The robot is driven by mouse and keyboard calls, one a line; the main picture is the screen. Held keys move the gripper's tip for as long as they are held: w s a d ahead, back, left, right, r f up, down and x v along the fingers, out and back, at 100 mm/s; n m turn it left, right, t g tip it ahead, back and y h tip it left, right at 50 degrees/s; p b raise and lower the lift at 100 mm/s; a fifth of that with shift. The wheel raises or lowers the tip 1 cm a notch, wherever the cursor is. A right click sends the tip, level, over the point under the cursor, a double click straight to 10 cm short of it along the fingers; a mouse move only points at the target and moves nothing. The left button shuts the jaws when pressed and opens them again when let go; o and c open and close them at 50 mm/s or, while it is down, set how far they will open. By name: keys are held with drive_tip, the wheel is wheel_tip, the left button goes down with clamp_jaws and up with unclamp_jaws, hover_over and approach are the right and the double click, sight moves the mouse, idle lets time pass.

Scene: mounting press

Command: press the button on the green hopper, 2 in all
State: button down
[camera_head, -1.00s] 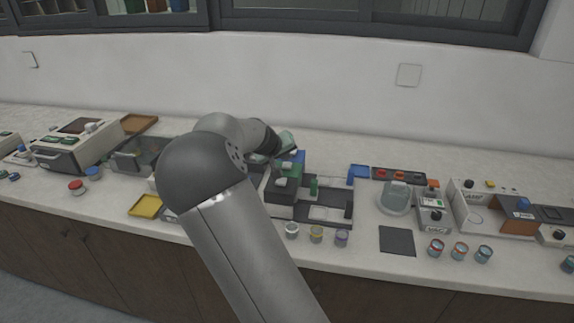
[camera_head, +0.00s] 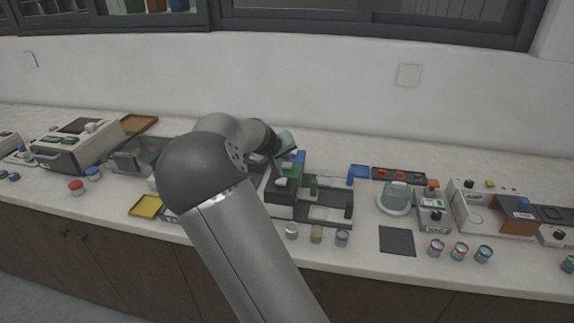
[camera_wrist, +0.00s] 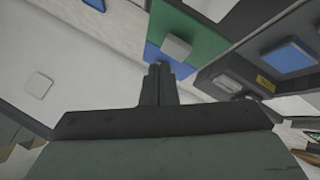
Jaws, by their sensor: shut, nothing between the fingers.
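The green hopper (camera_head: 288,172) stands on the mounting press in the middle of the bench, with a blue part (camera_head: 300,156) behind it. In the wrist view its green face (camera_wrist: 198,40) carries a pale grey square button (camera_wrist: 177,47). My gripper (camera_wrist: 158,72) is shut and empty. Its fingertips show just below and left of the button, over a blue strip. I cannot tell whether they touch anything. In the head view my gripper (camera_head: 281,163) is small beside the hopper, and my arm hides part of the press.
Several small cups (camera_head: 316,234) stand in front of the press. A dark flat pad (camera_head: 397,240) and a clear dome (camera_head: 395,197) are to the right. A yellow tray (camera_head: 146,206) lies to the left. In the wrist view a blue square (camera_wrist: 288,57) sits right of the hopper.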

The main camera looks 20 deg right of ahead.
sight(285, 166)
drive_tip(key=shift+f, duration=0.1)
drive_tip(key=shift+f+b, duration=0.35)
drive_tip(key=shift+b, duration=0.15)
drive_tip(key=shift+f+b, duration=0.45)
drive_tip(key=shift+f, duration=0.05)
idle(0.6)
drive_tip(key=shift+r, duration=0.15)
idle(0.3)
drive_tip(key=shift+r+p, duration=0.45)
drive_tip(key=shift+r, duration=0.35)
drive_tip(key=shift+r+p, duration=1.35)
drive_tip(key=shift+r, duration=1.1)
idle(0.5)
